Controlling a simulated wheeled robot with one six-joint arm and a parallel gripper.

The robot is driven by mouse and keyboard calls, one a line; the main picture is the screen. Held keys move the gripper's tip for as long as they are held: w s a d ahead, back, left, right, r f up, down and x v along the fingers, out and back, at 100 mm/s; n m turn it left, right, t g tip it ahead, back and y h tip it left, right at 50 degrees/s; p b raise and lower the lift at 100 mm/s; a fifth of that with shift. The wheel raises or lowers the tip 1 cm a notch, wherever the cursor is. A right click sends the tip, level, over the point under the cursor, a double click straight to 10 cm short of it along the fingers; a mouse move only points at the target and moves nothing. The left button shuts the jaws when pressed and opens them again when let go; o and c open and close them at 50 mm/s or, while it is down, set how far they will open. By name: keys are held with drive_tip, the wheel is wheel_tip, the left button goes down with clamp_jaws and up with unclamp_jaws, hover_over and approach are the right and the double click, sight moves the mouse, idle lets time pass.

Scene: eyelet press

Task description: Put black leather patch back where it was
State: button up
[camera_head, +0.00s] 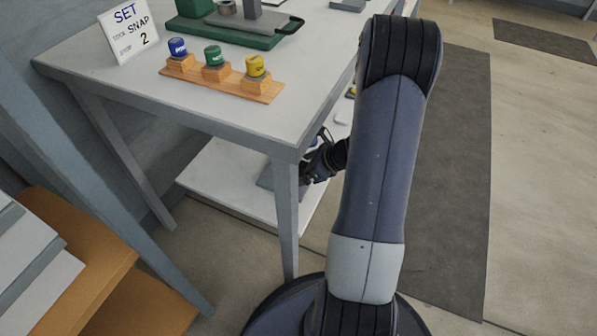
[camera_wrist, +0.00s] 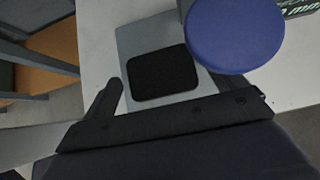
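The black leather patch (camera_wrist: 163,73) is a dark rounded square in the wrist view. It appears to lie flat on a grey plate (camera_wrist: 133,43) on the white lower shelf. My gripper (camera_wrist: 185,92) has its fingers spread wide, one at the left of the patch and the other near the blue disc at the right. Nothing shows between them in their grip. In the head view my gripper (camera_head: 322,165) reaches under the table to the lower shelf, partly hidden by the table edge and my arm. The patch cannot be made out there.
A blue round disc (camera_wrist: 235,35) stands close at the right of the plate. The table (camera_head: 120,75) above carries a wooden rack (camera_head: 225,83) with blue, green and yellow pots, a sign (camera_head: 128,32) and a green press (camera_head: 235,33). A table leg (camera_head: 285,220) is near my gripper.

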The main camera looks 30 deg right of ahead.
drive_tip(key=c, duration=0.9)
drive_tip(key=shift+c, duration=0.2)
drive_tip(key=shift+r, duration=0.1)
drive_tip(key=shift+r+p, duration=0.3)
drive_tip(key=shift+r, duration=0.15)
drive_tip(key=s+d+p, duration=0.1)
drive_tip(key=s+d, duration=0.2)
drive_tip(key=s, duration=0.1)
drive_tip(key=s+d+p, duration=0.1)
drive_tip(key=s+d, duration=0.3)
drive_tip(key=s, duration=0.1)
drive_tip(key=s+d+p, duration=0.1)
drive_tip(key=s+d, duration=0.3)
drive_tip(key=s, duration=0.1)
drive_tip(key=shift+s+r, duration=0.15)
drive_tip(key=shift+r, duration=0.05)
